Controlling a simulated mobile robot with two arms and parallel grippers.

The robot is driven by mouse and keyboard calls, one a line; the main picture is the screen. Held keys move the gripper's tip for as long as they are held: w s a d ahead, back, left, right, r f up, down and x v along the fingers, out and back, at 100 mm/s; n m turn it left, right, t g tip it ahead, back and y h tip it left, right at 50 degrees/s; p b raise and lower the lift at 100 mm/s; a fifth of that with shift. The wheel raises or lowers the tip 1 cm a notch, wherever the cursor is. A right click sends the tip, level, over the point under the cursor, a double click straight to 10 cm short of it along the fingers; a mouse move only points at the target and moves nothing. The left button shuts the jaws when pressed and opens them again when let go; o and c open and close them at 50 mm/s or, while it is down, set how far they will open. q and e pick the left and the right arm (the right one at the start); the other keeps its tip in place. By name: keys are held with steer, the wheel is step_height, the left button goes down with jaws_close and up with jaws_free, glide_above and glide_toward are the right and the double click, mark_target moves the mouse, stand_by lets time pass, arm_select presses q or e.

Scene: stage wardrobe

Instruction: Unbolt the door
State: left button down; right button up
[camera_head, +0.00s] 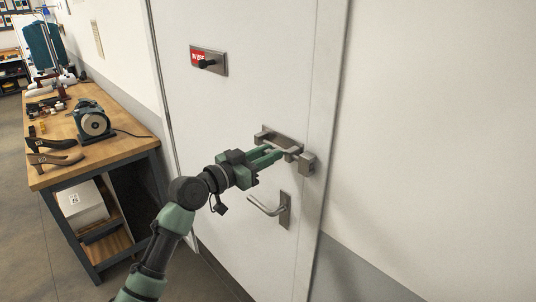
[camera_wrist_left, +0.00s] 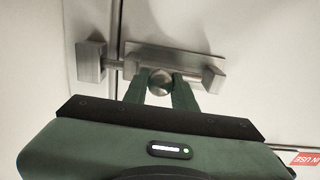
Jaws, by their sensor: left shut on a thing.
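A white door (camera_head: 240,110) carries a metal slide bolt (camera_head: 283,136) near its right edge. A square metal keeper block (camera_head: 307,164) is fixed just past the door's edge; it also shows in the wrist view (camera_wrist_left: 91,62). In the wrist view the bolt's rod (camera_wrist_left: 115,65) spans the door gap and meets the keeper. My left gripper (camera_head: 280,154) is shut on the bolt's round knob (camera_wrist_left: 160,81), one finger on each side; the fingers partly hide it. The door looks closed. My right gripper is not in view.
A lever handle (camera_head: 268,207) sits below the bolt. A red-and-metal indicator plate (camera_head: 222,63) with a dark knob is higher on the door. A wooden workbench (camera_head: 125,146) with a grinder (camera_head: 95,122) and shoe-shaped pieces stands left. The wall to the right is bare.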

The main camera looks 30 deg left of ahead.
mark_target(265, 142)
arm_select(q)
steer(key=shift+f, duration=0.1)
steer(key=a+b, duration=0.1)
steer(key=w+a+b, duration=0.1)
steer(key=a+b, duration=0.2)
steer(key=shift+w+a, duration=0.25)
steer(key=shift+w, duration=0.05)
steer(key=c, duration=1.5)
jaws_free()
steer(key=o, duration=0.3)
steer(key=shift+a, duration=0.2)
